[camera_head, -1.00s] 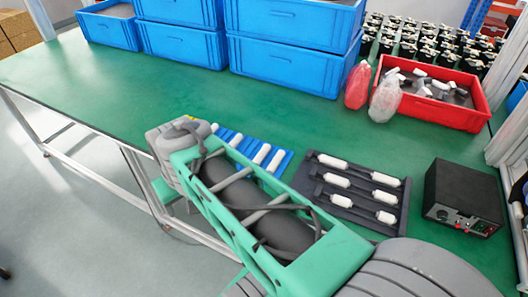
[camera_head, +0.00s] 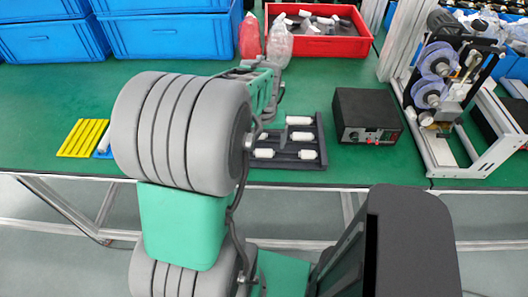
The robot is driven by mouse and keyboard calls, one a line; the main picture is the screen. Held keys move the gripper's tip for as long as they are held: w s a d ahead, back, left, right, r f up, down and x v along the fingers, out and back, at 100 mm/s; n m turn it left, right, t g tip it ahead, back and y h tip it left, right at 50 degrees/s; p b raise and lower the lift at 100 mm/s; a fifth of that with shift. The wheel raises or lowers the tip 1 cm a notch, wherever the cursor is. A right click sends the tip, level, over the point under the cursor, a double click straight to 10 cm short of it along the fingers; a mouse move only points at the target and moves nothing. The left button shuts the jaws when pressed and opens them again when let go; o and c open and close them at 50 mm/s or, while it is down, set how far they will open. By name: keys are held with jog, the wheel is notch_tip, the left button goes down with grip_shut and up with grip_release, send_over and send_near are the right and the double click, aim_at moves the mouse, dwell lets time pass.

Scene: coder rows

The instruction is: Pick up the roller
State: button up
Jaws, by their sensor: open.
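Several white rollers lie in a dark grey rack on the green table. In the head view, one roller (camera_head: 299,120) is at the rack's back, one (camera_head: 302,136) in the middle row, and two at the front, left (camera_head: 263,153) and right (camera_head: 308,154). The left part of the dark rack (camera_head: 285,164) is partly covered by my arm. A further white piece, likely a roller, shows at the blue tray (camera_head: 103,154), mostly hidden behind my arm. My arm reaches over the table between the two holders. My gripper is not visible; my own arm links block the view.
A yellow ridged tray (camera_head: 83,137) lies at left. A black control box (camera_head: 367,112) and a machine with blue reels (camera_head: 437,75) stand right of the rack. Blue crates (camera_head: 160,38), red and clear bags, and a red crate (camera_head: 318,47) line the back.

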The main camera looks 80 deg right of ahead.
aim_at(264, 150)
notch_tip(264, 150, down, 4)
jog(key=shift+d+r, duration=0.15)
jog(key=c, duration=1.7)
